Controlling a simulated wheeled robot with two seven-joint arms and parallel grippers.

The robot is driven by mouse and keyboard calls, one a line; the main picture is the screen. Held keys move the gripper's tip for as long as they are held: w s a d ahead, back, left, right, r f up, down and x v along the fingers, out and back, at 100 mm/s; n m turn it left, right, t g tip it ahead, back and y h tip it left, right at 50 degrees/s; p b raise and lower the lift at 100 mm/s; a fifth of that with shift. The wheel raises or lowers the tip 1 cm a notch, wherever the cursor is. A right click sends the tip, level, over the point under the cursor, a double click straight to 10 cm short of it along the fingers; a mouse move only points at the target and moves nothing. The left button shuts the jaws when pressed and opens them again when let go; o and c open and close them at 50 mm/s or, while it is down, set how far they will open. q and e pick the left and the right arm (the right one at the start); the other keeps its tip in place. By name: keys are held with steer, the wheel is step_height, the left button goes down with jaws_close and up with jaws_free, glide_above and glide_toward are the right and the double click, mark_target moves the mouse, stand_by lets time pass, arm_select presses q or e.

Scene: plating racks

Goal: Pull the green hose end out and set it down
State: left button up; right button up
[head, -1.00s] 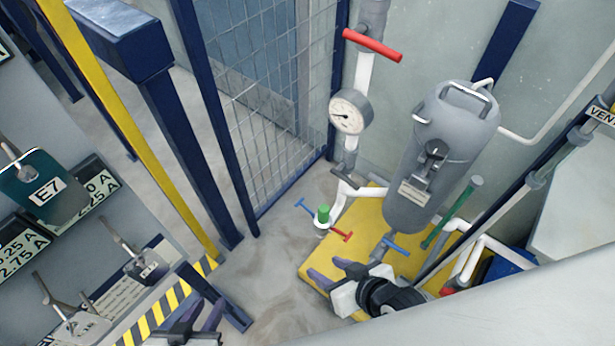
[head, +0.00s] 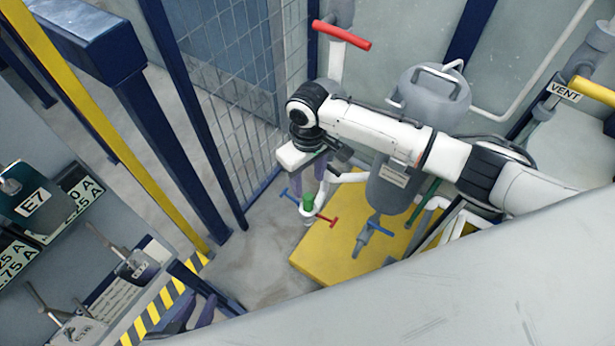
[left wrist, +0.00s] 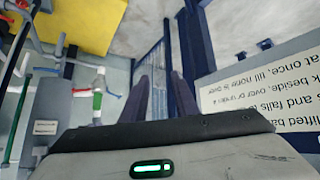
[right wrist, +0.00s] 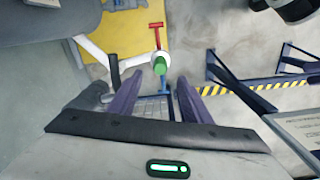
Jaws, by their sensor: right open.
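The green hose end (head: 308,202) sits upright on a white pipe fitting, between a blue handle (head: 289,196) and a red handle (head: 327,219). It also shows in the right wrist view (right wrist: 160,65), ahead of the gap between the fingers. My right gripper (head: 307,182) is open, pointing down just above and behind the green end in the head view. Whether its fingers touch it, I cannot tell; nothing is held. My left gripper (head: 195,318) is low at the bottom left, open and empty, away from the hose end; its fingers show in the left wrist view (left wrist: 160,80).
A grey tank (head: 400,185) stands on a yellow base (head: 325,259), partly hidden by my right arm. A red-handled valve (head: 342,35) is on the wall pipe. A mesh fence (head: 225,90) stands behind. Hanging tags and a striped edge (head: 160,308) are left; grey floor (head: 245,265) is clear.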

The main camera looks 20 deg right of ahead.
mark_target(308, 196)
step_height(308, 196, down, 8)
steer(key=shift+f+b, duration=0.2)
steer(key=shift+b, duration=0.7)
arm_select(q)
steer(key=shift+w+d+f, duration=0.35)
steer(key=shift+f, duration=0.1)
arm_select(e)
steer(key=shift+f, duration=0.7)
steer(key=shift+c, duration=0.3)
jaws_close()
arm_select(q)
steer(key=shift+s+r+p, duration=0.2)
steer(key=shift+p, duration=0.1)
arm_select(e)
steer(key=shift+a+r+n, duration=0.1)
steer(key=shift+r+n, duration=0.1)
steer(key=shift+n, duration=0.65)
steer(key=shift+r+n, duration=0.15)
steer(key=shift+n, duration=0.7)
arm_select(q)
steer(key=shift+r, duration=0.1)
arm_select(e)
steer(key=shift+r, duration=0.1)
